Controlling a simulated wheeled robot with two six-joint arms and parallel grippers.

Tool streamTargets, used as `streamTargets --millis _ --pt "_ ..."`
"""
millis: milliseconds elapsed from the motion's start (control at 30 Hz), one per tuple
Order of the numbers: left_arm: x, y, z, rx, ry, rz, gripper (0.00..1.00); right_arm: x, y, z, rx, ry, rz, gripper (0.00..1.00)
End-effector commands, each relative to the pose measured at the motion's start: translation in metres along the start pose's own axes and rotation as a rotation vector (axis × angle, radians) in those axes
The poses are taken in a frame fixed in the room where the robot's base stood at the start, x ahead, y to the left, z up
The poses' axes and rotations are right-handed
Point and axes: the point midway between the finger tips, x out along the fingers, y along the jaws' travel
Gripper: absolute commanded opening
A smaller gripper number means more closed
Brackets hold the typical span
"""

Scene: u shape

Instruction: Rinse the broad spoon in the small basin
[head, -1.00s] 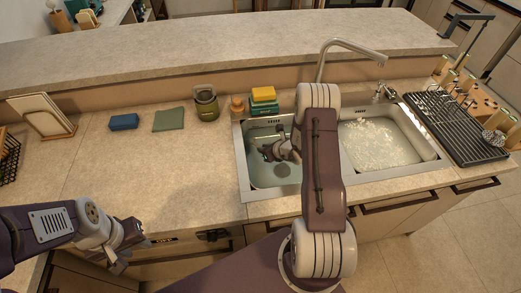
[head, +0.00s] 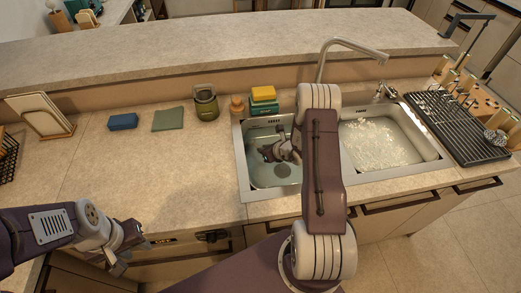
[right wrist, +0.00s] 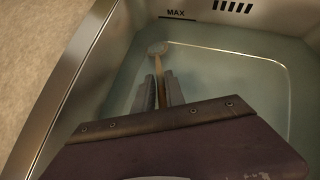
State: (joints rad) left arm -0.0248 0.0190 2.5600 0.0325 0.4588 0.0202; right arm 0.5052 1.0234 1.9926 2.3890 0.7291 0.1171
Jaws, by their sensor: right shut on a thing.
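The small basin (head: 244,172) is the left one of the sink and holds clear water. It fills most of the right wrist view, with a MAX mark on its wall (right wrist: 176,13). My right gripper (head: 270,152) is down inside this basin. In the right wrist view its fingers (right wrist: 158,92) are shut on the broad spoon (right wrist: 159,66), whose thin brownish handle runs to a rounded pale head low in the basin. The spoon is too small to make out clearly in the head view. My left gripper (head: 136,238) is at the counter's front edge, and its finger gap is unclear.
The right basin (head: 440,163) holds foamy water. A tap (head: 348,44) arches over the sink from behind. A dark drying rack (head: 465,140) stands right of it. Yellow and green sponges (head: 263,99) are stacked behind the small basin.

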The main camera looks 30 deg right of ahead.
Motion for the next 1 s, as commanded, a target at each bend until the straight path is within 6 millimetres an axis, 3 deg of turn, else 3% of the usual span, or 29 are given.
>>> streamTargets --millis 1000 --pt "0.011 0.000 0.001 0.000 0.000 0.000 0.36 0.001 0.000 -0.001 0.000 0.000 0.000 0.00"
